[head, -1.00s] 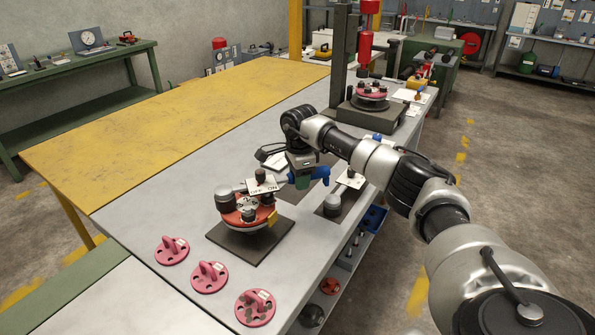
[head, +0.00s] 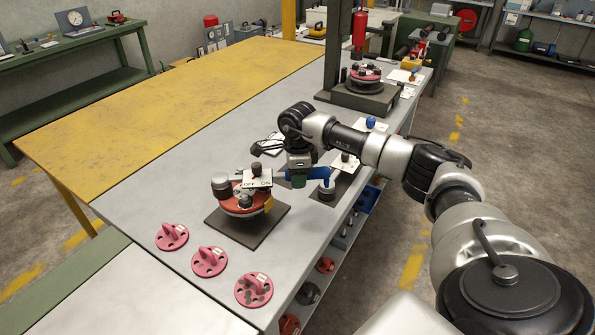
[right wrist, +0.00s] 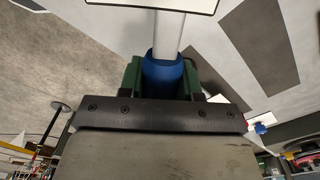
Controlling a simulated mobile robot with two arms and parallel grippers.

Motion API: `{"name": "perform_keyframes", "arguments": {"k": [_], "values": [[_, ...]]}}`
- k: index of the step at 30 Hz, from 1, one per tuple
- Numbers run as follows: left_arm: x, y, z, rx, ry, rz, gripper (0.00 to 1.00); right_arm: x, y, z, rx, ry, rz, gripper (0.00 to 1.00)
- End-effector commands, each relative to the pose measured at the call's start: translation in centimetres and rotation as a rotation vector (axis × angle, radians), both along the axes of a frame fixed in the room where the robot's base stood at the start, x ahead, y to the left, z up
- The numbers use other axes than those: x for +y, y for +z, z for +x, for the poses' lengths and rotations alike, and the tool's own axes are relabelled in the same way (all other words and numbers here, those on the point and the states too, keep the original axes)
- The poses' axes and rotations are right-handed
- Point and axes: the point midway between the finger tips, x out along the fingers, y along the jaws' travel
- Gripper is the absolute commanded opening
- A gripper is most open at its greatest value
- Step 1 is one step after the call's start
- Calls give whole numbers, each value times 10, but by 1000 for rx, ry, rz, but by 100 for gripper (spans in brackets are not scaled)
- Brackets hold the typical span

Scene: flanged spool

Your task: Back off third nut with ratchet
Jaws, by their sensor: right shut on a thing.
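The red flanged spool (head: 232,203) stands on a dark square plate (head: 240,232) on the grey bench, with several grey nuts or studs on top. The ratchet's blue handle (head: 319,174) points right, and its shaft runs left toward the spool. A white OFF/ON card (head: 257,180) with a dark knob sits over the ratchet's head end and hides which nut it is on. My right gripper (head: 298,180) is shut on the blue handle, right of the spool. In the right wrist view the blue handle (right wrist: 162,75) lies between the green finger pads. My left gripper is out of view.
Pink discs with upright tabs (head: 209,262) lie along the front left of the bench. A grey cylinder (head: 326,190) stands on another plate near the right edge. A second red spool (head: 365,75) is on a stand at the back. The yellow table (head: 180,95) is clear.

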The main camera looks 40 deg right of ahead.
Motion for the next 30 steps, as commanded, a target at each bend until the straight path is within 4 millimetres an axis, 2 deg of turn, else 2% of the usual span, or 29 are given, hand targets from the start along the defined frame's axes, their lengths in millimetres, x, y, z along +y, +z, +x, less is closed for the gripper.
{"name": "perform_keyframes", "arguments": {"k": [1, 6, 19, 24, 30], "values": [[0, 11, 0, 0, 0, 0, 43, 4, 7, -6, -1, -27, 0, 0], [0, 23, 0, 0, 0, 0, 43, 17, 6, -22, -2, -138, 1, 0], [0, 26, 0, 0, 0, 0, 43, 23, 4, -28, -2, -185, 2, 0], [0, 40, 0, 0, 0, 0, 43, 40, 7, -43, -2, -286, 2, 0], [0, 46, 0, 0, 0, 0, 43, 52, 4, -53, -2, -379, 1, 0]]}}
